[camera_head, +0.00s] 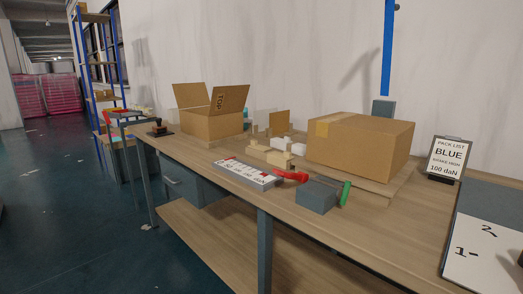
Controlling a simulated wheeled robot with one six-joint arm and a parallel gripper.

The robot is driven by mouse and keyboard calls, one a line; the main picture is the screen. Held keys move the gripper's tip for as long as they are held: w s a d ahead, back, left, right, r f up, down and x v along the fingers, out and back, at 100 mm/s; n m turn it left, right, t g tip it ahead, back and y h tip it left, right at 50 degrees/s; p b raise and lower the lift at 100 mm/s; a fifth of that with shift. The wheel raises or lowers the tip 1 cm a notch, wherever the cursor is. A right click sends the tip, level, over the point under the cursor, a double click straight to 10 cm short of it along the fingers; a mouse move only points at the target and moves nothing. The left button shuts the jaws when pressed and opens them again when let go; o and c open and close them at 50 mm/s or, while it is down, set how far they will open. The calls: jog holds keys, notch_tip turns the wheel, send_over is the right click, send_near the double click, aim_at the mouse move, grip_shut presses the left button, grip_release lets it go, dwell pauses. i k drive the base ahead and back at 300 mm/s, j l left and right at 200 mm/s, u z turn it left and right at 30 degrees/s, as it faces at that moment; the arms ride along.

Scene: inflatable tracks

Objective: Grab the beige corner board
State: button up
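Small beige pieces (270,155) lie on the wooden workbench between two cardboard boxes. They look like corner boards, but they are too small to tell which is which. A whiter piece (281,143) lies just behind them. An upright tan panel (279,123) stands farther back. My gripper does not show clearly in this view, and nothing touches the beige pieces.
An open cardboard box (212,125) stands left and a closed box (357,149) right. A long white labelled block (246,173), a red-handled tool (290,176) and a grey block (316,197) lie in front. A pack list sign (445,158) stands right. The floor left is clear.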

aim_at(254, 143)
jog(key=i+z, duration=0.1)
jog(key=i, duration=0.4)
jog(key=i+j+z, duration=0.1)
jog(key=i, duration=0.45)
jog(key=i+j+z, duration=0.1)
jog(key=i, duration=0.4)
jog(key=i+j+z, duration=0.1)
jog(key=i+j, duration=0.2)
jog(key=i, duration=0.2)
